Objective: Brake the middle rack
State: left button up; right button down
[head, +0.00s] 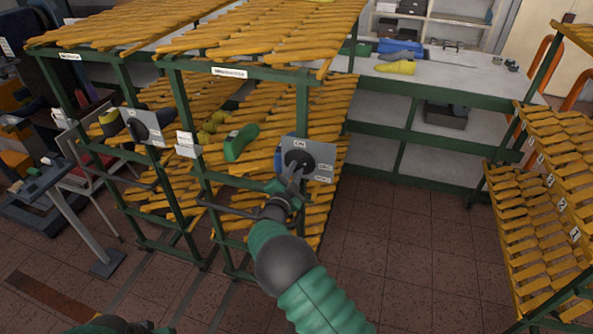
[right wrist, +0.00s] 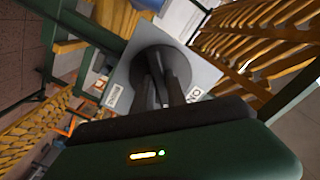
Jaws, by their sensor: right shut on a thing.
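The middle rack (head: 303,97) has a green frame and yellow slatted shelves. A grey plate (head: 321,152) with a round black knob (head: 299,161) is fixed on its right front post. My right gripper (head: 295,174) is shut on the knob. The right wrist view shows the fingers (right wrist: 162,92) against the knob's dark disc (right wrist: 160,68), on the grey plate (right wrist: 205,72). The small labels on the plate are only partly readable. My left gripper is not in view; only a part of my own body shows at the bottom left.
A second rack (head: 62,98) with a similar plate and knob (head: 139,124) stands to the left. Green and yellow shoe lasts lie on the shelves. A slatted rack (head: 530,210) stands at the right, a workbench (head: 440,85) behind. The tiled floor (head: 410,255) between is clear.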

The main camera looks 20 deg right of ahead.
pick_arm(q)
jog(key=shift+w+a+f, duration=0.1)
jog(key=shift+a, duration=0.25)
pick_arm(e)
jog(key=shift+w+d+r, duration=0.1)
jog(key=shift+r, duration=0.3)
